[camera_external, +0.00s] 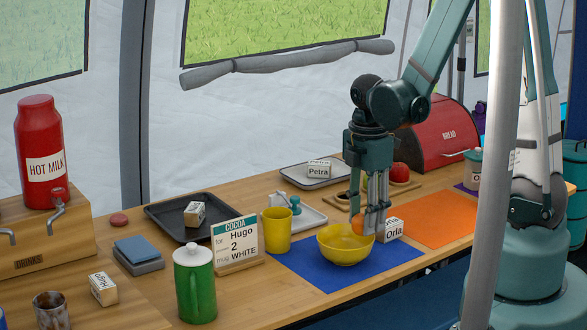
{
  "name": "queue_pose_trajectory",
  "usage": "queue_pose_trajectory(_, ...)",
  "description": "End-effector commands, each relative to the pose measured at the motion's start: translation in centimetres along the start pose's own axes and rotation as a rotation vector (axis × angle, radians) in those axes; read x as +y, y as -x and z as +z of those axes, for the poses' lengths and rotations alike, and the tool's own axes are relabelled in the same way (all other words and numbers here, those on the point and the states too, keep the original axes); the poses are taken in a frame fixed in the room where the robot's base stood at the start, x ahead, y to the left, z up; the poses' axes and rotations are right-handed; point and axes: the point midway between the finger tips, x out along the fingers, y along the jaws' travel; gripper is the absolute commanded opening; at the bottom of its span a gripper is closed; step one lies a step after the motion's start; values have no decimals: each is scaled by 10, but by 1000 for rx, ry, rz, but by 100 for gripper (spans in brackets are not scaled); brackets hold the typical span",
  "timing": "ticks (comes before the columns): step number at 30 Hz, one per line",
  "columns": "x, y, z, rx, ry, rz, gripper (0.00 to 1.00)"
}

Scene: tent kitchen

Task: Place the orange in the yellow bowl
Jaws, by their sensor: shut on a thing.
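The orange (358,224) shows at the fingertips of my gripper (371,224), which is shut on it. Part of the orange is hidden by the fingers. It is at the back right rim of the yellow bowl (345,248); I cannot tell whether it is above the bowl or behind its rim. The bowl stands upright on a blue mat (300,273), and the part of its inside that shows looks empty. My gripper points straight down.
A white block labelled Orla (392,230) stands close right of the gripper. A yellow cup (277,231), a Cocoa sign (237,243) and a green jug (194,285) stand to the left. An orange mat (440,222) to the right is largely clear. A red bread bin (440,135) is behind.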

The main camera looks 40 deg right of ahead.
Motion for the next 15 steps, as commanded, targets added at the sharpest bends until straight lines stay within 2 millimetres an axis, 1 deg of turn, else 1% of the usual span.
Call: queue_pose_trajectory(15,0,-12,0,0,0,0,23)
